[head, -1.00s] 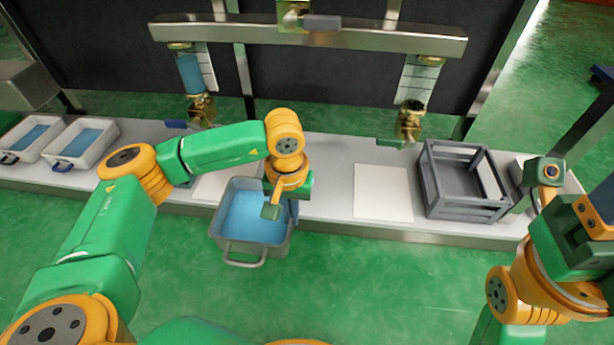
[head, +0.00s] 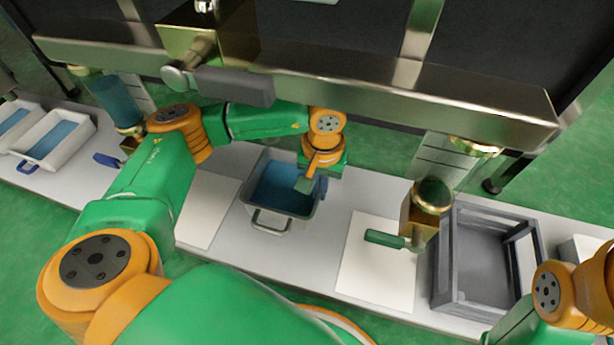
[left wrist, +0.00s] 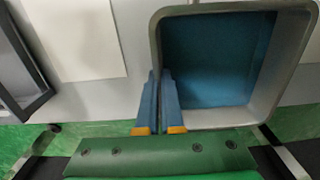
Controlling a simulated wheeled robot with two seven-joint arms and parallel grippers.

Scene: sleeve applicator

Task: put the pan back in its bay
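The pan (head: 270,221) is a grey, square-rimmed tub with a blue inside and a front handle. In the head view it is over the counter, between two pale panels. My left gripper (head: 312,185) is at its right wall. In the left wrist view the two blue fingers (left wrist: 160,105) are close together at the wall of the pan (left wrist: 288,60), one on each side, and appear shut on it. I cannot tell whether the pan touches the counter. No bay is clearly marked out. My right arm is at the lower right; its gripper is out of view.
The pale panels (head: 205,210) (head: 375,270) lie on the counter (head: 318,262). A brass valve with a green lever (head: 385,239) hangs over the right one. A grey crate (head: 445,265) stands right. White trays (head: 72,145) stand left. A metal beam (head: 330,85) crosses above.

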